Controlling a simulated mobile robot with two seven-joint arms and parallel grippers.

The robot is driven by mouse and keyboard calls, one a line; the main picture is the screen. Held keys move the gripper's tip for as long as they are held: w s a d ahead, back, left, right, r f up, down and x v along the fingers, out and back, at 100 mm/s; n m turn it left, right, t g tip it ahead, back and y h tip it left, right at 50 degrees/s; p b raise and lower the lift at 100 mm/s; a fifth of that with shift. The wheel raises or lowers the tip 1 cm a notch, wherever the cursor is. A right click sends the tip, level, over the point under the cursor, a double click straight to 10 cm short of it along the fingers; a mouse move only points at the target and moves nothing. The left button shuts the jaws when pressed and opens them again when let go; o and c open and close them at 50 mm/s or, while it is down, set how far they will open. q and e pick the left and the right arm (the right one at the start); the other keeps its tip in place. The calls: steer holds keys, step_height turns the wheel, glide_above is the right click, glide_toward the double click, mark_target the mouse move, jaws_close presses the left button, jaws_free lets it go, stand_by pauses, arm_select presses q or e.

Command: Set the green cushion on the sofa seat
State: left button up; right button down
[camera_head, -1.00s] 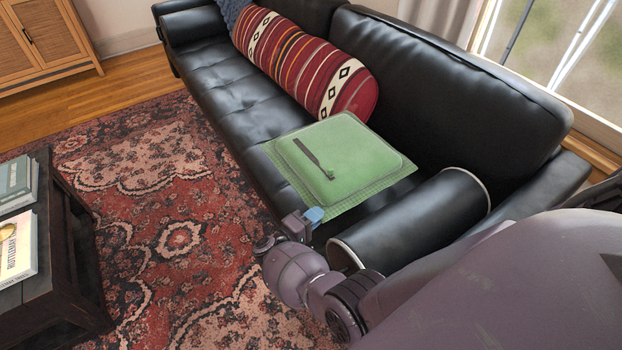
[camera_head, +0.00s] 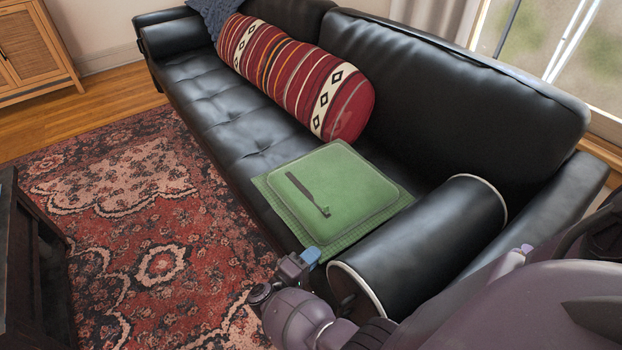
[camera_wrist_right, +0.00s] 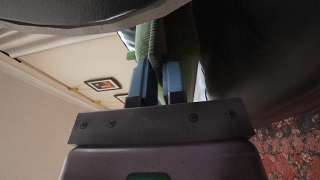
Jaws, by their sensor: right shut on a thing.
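The green cushion (camera_head: 333,190) is a flat square with a checked border and a dark strap on its face. In the head view it appears level over the near end of the black sofa seat (camera_head: 215,105); I cannot tell how fully it rests there. My right gripper (camera_head: 311,257) is at its front corner, shut on its edge. In the right wrist view the green edge (camera_wrist_right: 150,42) shows between the blue fingers of the right gripper (camera_wrist_right: 160,72). My left gripper is out of view.
A striped red bolster (camera_head: 295,75) lies along the backrest behind the cushion. A black bolster (camera_head: 425,245) lies at the sofa's near end, close beside the cushion. A dark table (camera_head: 35,270) stands left. The patterned rug (camera_head: 165,215) between is clear.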

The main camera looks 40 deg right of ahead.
steer(key=f, duration=0.1)
steer(key=f+b, duration=0.1)
steer(key=f, duration=0.1)
steer(key=shift+s+f, duration=0.1)
steer(key=shift+s, duration=0.2)
steer(key=shift+w+f+b, duration=0.15)
steer(key=shift+w+b, duration=0.05)
steer(key=shift+b, duration=0.2)
steer(key=shift+r, duration=0.2)
steer(key=shift+f, duration=0.15)
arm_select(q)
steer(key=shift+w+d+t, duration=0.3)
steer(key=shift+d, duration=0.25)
arm_select(e)
steer(key=c, duration=1.2)
jaws_free()
